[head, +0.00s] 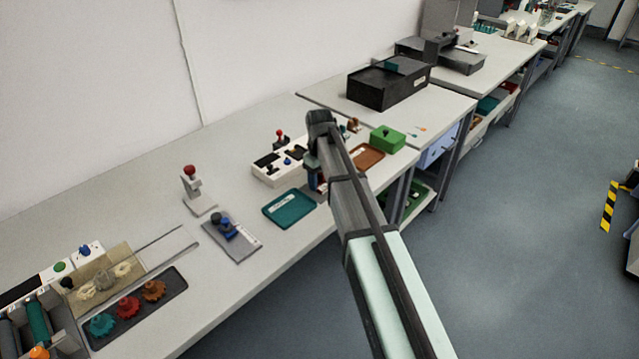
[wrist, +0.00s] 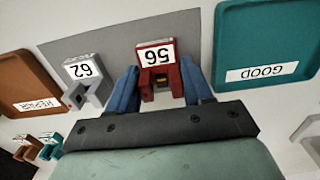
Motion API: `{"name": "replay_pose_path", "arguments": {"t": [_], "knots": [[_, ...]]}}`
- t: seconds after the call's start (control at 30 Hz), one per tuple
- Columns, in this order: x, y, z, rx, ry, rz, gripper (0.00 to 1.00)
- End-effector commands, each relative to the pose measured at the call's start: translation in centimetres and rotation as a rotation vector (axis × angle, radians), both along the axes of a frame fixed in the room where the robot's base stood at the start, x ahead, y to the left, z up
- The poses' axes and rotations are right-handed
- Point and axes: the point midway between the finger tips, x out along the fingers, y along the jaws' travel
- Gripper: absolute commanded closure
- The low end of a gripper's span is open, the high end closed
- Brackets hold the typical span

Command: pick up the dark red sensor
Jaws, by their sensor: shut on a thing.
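The dark red sensor (wrist: 165,72), with a white label reading 56, is between the two blue fingers of my gripper (wrist: 160,78) in the wrist view. The fingers are shut on its sides. In the head view my gripper (head: 315,182) is low over the bench, and the arm hides most of the sensor. A grey sensor (wrist: 88,85) labelled 62 stands to the left of the red one in the wrist view, apart from the fingers. I cannot tell whether the red sensor touches the grey mat (wrist: 118,52).
A teal tray marked GOOD (wrist: 262,45) is to the right in the wrist view; a brown tray marked REPAIR (wrist: 25,75) is to the left. In the head view, a white control box (head: 268,172) and a green box (head: 387,139) are near my gripper.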

Motion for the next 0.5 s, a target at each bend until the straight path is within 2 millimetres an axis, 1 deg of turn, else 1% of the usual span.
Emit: {"name": "replay_pose_path", "arguments": {"t": [0.13,0.23,0.37,0.5], "knots": [[0.0,0.0,0.4,0.001,-0.001,0.0,0.79],[0.1,0.0,1.4,0.0,-0.001,0.0,0.79],[0.1,0.0,3.3,0.001,-0.002,0.0,0.79],[0.1,0.0,5.7,0.001,-0.002,0.0,0.79]]}}
